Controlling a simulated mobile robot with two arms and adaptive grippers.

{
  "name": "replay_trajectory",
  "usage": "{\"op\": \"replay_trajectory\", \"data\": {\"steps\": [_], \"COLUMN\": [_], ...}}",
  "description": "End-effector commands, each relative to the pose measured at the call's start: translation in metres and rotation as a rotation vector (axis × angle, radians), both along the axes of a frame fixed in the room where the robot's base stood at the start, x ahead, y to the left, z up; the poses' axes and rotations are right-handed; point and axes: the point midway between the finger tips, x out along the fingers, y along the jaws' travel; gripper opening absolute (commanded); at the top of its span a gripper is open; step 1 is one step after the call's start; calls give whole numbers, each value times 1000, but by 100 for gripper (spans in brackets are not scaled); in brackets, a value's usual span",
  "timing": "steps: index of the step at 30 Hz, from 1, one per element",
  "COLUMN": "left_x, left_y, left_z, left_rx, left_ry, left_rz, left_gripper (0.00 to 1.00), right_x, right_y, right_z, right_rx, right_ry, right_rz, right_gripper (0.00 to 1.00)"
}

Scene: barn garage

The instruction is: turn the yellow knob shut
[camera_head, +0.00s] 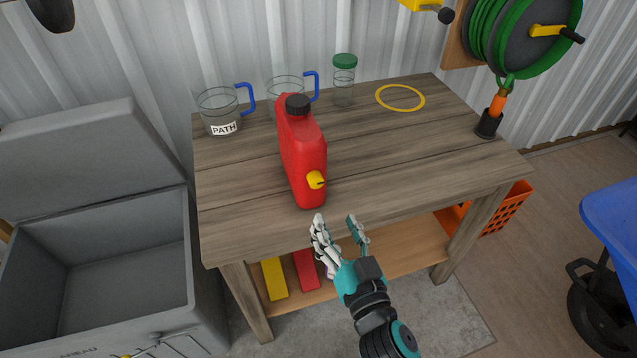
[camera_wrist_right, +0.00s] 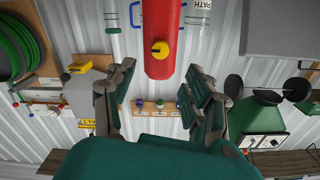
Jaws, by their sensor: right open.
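The yellow knob (camera_head: 316,180) sits low on the front face of a red canister (camera_head: 301,150) with a black cap, which stands upright on the wooden table (camera_head: 420,145). In the right wrist view the knob (camera_wrist_right: 160,50) shows on the red canister (camera_wrist_right: 162,20), beyond the fingers and roughly centred between them. My right gripper (camera_head: 338,222) is open and empty, in front of the table's front edge, below and a little right of the knob, not touching it. My left gripper is not in view.
Two clear jugs with blue handles (camera_head: 219,108) and a green-lidded jar (camera_head: 344,82) stand behind the canister. A yellow ring (camera_head: 400,98) lies at the back right. A grey open chest (camera_head: 95,270) is at left. The table's right part is mostly clear.

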Motion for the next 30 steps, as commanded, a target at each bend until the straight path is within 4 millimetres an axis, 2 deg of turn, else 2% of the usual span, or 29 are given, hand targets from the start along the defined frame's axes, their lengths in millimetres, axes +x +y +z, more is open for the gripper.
{"op": "replay_trajectory", "data": {"steps": [1, 6, 13, 18, 27, 28, 30], "left_x": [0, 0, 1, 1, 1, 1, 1], "left_y": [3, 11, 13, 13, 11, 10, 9], "left_z": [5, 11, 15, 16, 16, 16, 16], "left_rx": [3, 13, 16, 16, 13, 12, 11], "left_ry": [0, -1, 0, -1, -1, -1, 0], "left_rz": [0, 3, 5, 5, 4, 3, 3], "left_gripper": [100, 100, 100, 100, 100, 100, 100], "right_x": [12, 47, 83, 95, 97, 97, 97], "right_y": [4, 15, 27, 31, 32, 32, 32], "right_z": [4, 3, 1, 0, -1, -1, -1], "right_rx": [-3, -1, 0, 0, 1, 1, 1], "right_ry": [-4, -3, 0, 1, 1, 1, 1], "right_rz": [1, -1, 1, 0, 0, 0, 0], "right_gripper": [53, 53, 53, 53, 53, 52, 42]}}
